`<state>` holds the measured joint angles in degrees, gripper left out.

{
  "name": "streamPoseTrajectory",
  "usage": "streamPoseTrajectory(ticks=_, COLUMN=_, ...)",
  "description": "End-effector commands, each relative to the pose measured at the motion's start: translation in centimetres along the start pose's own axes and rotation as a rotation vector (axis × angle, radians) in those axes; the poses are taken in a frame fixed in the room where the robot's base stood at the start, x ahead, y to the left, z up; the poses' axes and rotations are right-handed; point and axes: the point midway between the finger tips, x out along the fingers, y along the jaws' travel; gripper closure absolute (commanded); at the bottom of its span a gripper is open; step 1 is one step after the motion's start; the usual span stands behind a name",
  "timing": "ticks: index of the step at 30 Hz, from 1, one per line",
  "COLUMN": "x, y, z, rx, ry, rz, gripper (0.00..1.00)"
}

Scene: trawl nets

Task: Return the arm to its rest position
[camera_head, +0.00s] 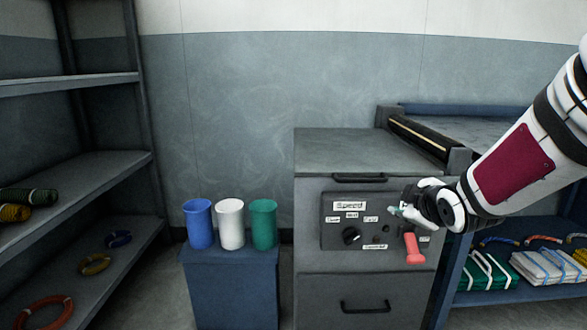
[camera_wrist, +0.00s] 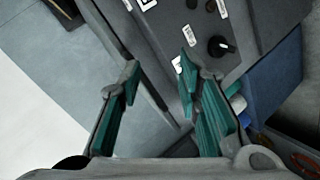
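My arm reaches in from the right in the head view, and my gripper (camera_head: 398,211) is in front of the grey cabinet's control panel (camera_head: 334,238). In the wrist view the two green-padded fingers of my gripper (camera_wrist: 159,70) stand apart with nothing held between them. The black knob (camera_head: 351,236) is left of and below my gripper; it also shows in the wrist view (camera_wrist: 218,46). A red lever handle (camera_head: 414,249) hangs just below my gripper. I cannot tell whether the fingers touch the panel.
Blue (camera_head: 198,224), white (camera_head: 230,224) and green (camera_head: 263,225) cups stand on a blue box (camera_head: 231,290) left of the cabinet (camera_head: 366,150). A shelf (camera_head: 75,200) with coils and rings is at left. A blue-framed bench (camera_head: 450,280) with folded bundles stands under my arm at right.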

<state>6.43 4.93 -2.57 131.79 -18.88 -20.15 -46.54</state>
Motion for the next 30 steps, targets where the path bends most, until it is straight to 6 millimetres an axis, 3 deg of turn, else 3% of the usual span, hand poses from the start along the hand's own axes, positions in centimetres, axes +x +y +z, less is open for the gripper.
streamPoseTrajectory(ticks=1, x=-2.0, y=-0.3, z=0.2, rx=0.058, ry=-0.043, rz=-0.031, gripper=0.69)
streamPoseTrajectory(ticks=8, x=-11.2, y=-4.5, z=2.5, rx=0.354, ry=-0.285, rz=-0.205, gripper=0.69)
streamPoseTrajectory(ticks=18, x=-26.8, y=-13.6, z=5.0, rx=0.742, ry=-0.656, rz=-0.427, gripper=0.69)
streamPoseTrajectory(ticks=30, x=-39.3, y=-20.8, z=6.5, rx=0.955, ry=-0.968, rz=-0.574, gripper=0.69)
